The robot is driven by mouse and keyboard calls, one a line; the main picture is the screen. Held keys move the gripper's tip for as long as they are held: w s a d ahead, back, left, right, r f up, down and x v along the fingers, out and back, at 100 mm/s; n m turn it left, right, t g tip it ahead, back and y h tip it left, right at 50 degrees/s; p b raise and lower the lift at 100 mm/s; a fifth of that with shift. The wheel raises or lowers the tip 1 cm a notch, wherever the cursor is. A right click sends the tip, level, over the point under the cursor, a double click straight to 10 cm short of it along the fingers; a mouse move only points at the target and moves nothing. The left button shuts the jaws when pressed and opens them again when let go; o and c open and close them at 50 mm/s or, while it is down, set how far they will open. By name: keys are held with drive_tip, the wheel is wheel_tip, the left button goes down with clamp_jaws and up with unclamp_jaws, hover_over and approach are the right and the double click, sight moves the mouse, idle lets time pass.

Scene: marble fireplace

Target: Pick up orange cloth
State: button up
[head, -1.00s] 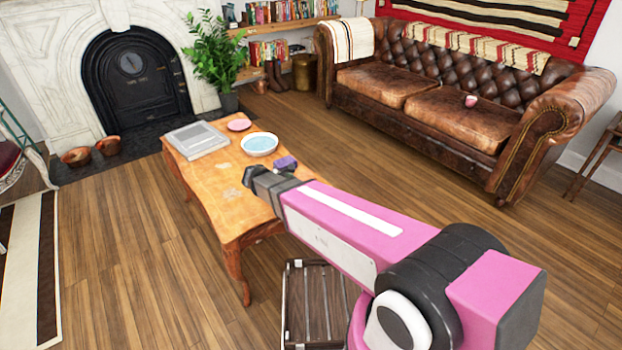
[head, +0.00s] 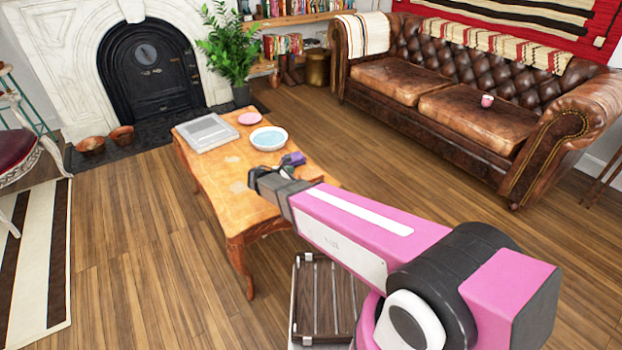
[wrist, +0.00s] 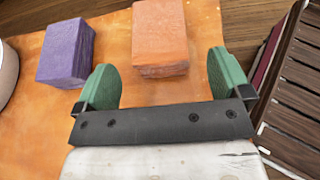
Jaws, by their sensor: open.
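In the wrist view, a folded orange cloth (wrist: 160,38) lies on the orange-brown wooden table (wrist: 30,130). My gripper (wrist: 160,80) is open, with its two green fingers apart and nothing between them. The cloth is just beyond the fingertips, roughly centred on the gap. A purple folded cloth (wrist: 66,52) lies to the left of the left finger. In the head view, my gripper (head: 262,182) is over the table's near right part. The orange cloth cannot be made out there, while the purple cloth (head: 293,159) shows beyond the gripper.
On the table are a bowl (head: 268,138), a pink plate (head: 250,118) and a grey flat box or book (head: 207,132). A leather sofa (head: 470,110) is at the right.

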sight(303, 177)
drive_tip(key=x, duration=0.4)
drive_tip(key=shift+w+d+f, duration=0.2)
drive_tip(key=c, duration=1)
